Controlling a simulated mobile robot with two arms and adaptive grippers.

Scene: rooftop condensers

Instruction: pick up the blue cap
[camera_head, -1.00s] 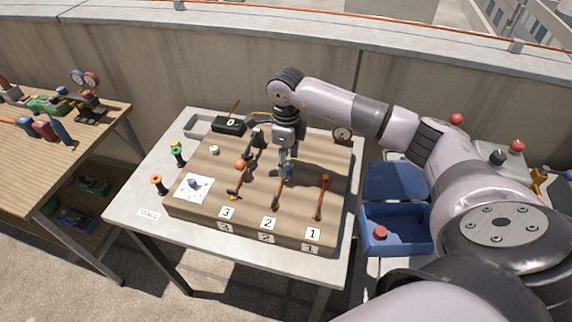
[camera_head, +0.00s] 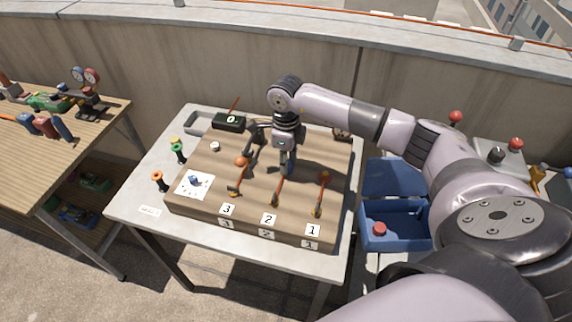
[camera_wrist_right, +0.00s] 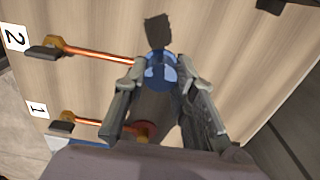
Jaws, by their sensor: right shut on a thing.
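The blue cap (camera_wrist_right: 160,70) shows between the fingertips of my right gripper (camera_wrist_right: 158,72) in the wrist view. The right gripper points down and is shut on the cap. In the head view my right gripper (camera_head: 287,168) is over the wooden board, at the upper end of the copper line (camera_head: 277,190) marked 2. There the fingers mostly hide the cap, and I cannot tell whether it is clear of its fitting. My left gripper is not in view.
A red cap (camera_head: 324,177) tops line 1 and an orange cap (camera_head: 241,161) tops line 3. A white sheet (camera_head: 184,190) with small parts lies at the board's left. An open blue box (camera_head: 408,236) holds a red piece (camera_head: 379,229). A grey tray (camera_head: 193,127) stands behind.

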